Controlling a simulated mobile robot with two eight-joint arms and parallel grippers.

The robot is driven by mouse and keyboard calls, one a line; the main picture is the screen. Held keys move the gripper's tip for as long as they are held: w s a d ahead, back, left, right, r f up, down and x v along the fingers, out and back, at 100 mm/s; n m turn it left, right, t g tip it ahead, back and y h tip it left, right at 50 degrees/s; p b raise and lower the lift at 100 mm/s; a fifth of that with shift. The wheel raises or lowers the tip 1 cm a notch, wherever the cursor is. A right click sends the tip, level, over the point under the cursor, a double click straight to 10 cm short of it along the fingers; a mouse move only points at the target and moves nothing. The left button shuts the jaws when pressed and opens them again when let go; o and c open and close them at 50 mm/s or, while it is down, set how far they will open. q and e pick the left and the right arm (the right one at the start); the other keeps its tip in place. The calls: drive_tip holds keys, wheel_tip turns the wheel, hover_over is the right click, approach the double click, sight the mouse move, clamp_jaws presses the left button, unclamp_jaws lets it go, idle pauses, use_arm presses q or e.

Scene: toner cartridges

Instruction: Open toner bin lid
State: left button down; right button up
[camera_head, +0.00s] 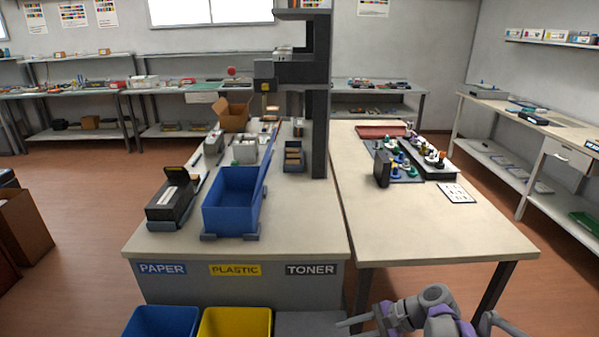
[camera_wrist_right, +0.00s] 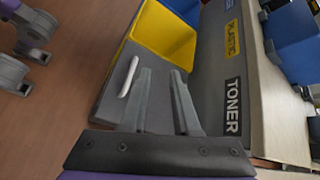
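The toner bin's grey lid (camera_head: 304,324) lies flat and closed under the TONER label (camera_head: 312,269), right of the yellow bin. In the right wrist view the lid (camera_wrist_right: 112,100) carries a white bar handle (camera_wrist_right: 128,77). My right gripper (camera_head: 358,325) is at the bottom of the head view, just right of the lid. In its wrist view my right gripper (camera_wrist_right: 162,72) is open, with nothing between its fingers. The fingers appear in front of the lid, beside the handle; whether they touch the lid is unclear.
The yellow plastic bin (camera_head: 235,324) and blue paper bin (camera_head: 160,322) stand left of the toner bin, all open-topped except the toner one. The workbench (camera_head: 300,225) rises behind them, with a blue tray (camera_head: 232,202) on it.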

drive_tip(key=s+d+f+n+t+h, duration=0.1)
drive_tip(key=s+n+h, duration=0.4)
drive_tip(key=s, duration=0.7)
drive_tip(key=s+d+f+n+t+h, duration=0.1)
drive_tip(key=s+d+n+h, duration=0.3)
drive_tip(key=s+n, duration=0.4)
drive_tip(key=s+h, duration=0.1)
drive_tip(key=s, duration=0.3)
drive_tip(key=shift+s+f+t+h, duration=0.2)
drive_tip(key=shift+s+t+h, duration=0.15)
drive_tip(key=shift+t+h, duration=0.05)
drive_tip(key=shift+t, duration=0.3)
drive_tip(key=r+p, duration=0.4)
drive_tip(key=w+r+p, duration=0.1)
drive_tip(key=r+p, duration=0.3)
drive_tip(key=r, duration=0.1)
drive_tip(key=w+r+p, duration=0.1)
drive_tip(key=r+p, duration=0.3)
drive_tip(key=shift+r, duration=0.25)
drive_tip(key=shift+c, duration=0.2)
drive_tip(key=shift+w+r, duration=0.15)
drive_tip(key=shift+w, duration=0.05)
drive_tip(key=shift+c, duration=1.2)
clamp_jaws()
drive_tip(key=shift+s, duration=0.1)
